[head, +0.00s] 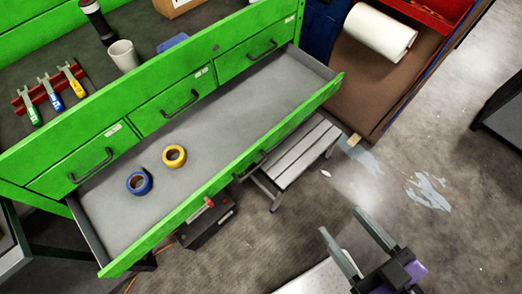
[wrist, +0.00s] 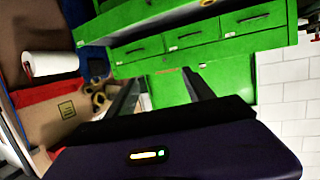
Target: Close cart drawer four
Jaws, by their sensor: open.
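The green cart (head: 190,92) fills the upper left of the head view. Its wide lower drawer (head: 235,108) is pulled well out, with a grey floor and a green front. A blue tape roll (head: 139,183) and a yellow tape roll (head: 174,156) lie in it. Three small drawers above it look shut; I cannot read their labels. My gripper (head: 341,221) is open and empty at the lower right, apart from the drawer front. In the wrist view my gripper (wrist: 160,76) has its fingers spread, with green cart fronts (wrist: 215,33) beyond.
A grey step stool (head: 292,152) and a dark box (head: 208,222) stand on the floor near the open drawer. A brown-topped bench with a white paper roll (head: 379,32) and a red tray (head: 432,12) is at the upper right. The floor right of the stool is largely clear.

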